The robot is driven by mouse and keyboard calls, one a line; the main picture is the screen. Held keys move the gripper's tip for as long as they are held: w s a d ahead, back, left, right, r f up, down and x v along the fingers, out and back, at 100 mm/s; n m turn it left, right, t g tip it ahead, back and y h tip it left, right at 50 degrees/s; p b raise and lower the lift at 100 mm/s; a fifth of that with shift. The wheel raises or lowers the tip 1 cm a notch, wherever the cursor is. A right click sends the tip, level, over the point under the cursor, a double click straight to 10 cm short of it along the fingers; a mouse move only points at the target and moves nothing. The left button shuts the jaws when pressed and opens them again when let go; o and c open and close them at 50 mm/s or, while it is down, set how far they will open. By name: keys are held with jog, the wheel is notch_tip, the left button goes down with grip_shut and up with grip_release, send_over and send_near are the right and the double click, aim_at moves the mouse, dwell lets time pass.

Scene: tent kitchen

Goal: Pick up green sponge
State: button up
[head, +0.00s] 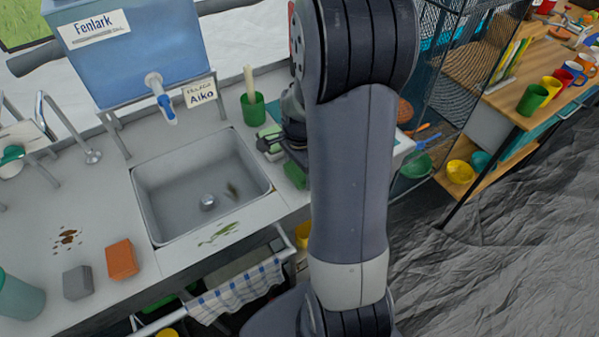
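A dark green block (295,174), which looks like the green sponge, lies on the counter just right of the sink's far right corner. My arm hides part of its right side. My gripper (279,152) is low over the counter beside the sink, just behind the green block in the picture. It is small and partly covered by my own arm, so I cannot tell whether its fingers are open or touch the block. A paler green item (268,132) shows just behind the gripper, partly hidden.
A green cup (253,108) with a brush stands behind the gripper. The sink (202,190) is left of it, under a blue water tank (135,45). An orange sponge (122,260) and a grey block (77,282) lie front left. A mesh cabinet (437,80) stands right.

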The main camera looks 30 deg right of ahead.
jog(key=c, duration=0.6)
jog(key=shift+r, duration=0.1)
notch_tip(320, 180, up, 10)
jog(key=shift+f, duration=0.1)
